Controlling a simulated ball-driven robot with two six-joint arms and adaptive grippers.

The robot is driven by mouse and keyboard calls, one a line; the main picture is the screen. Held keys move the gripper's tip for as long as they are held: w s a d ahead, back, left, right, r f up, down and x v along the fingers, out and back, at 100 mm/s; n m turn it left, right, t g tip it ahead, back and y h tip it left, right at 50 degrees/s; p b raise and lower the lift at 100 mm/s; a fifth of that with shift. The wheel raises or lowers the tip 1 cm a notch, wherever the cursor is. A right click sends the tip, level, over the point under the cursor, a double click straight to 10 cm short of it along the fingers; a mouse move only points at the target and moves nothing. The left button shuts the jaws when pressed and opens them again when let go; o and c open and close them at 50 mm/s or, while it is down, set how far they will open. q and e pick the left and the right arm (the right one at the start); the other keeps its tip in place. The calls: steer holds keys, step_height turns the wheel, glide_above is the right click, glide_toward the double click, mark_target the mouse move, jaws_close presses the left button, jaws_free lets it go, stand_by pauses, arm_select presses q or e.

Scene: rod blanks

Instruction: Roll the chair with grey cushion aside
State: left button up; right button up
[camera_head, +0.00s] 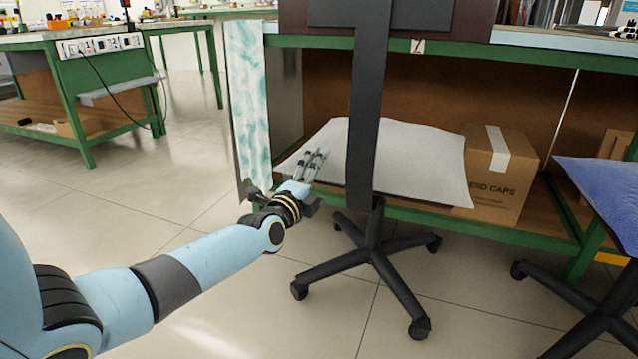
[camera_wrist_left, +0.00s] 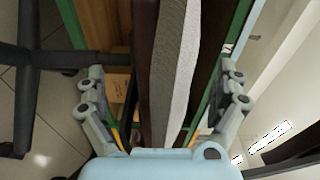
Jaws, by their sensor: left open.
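The chair with the grey cushion stands in front of the workbench, with its black back strip upright and its wheeled base on the floor. Its pale grey cushion (camera_head: 420,160) spreads to both sides of the back strip. My left gripper (camera_head: 318,153) is at the cushion's left edge, fingers apart. In the left wrist view, the edge of the grey cushion (camera_wrist_left: 180,60) runs between the two open fingers of the left gripper (camera_wrist_left: 163,85), not clamped. The chair's black base (camera_wrist_left: 25,90) shows at the left there. My right gripper is not in view.
A second chair with a blue cushion (camera_head: 605,185) stands at the right. A cardboard box (camera_head: 500,190) sits on the lower shelf of the green workbench (camera_head: 440,219). A teal-patterned cloth (camera_head: 247,100) hangs at its left end. The tiled floor at left is clear.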

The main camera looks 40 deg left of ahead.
arm_select(q)
steer(key=shift+w, duration=0.25)
steer(key=c, duration=1.6)
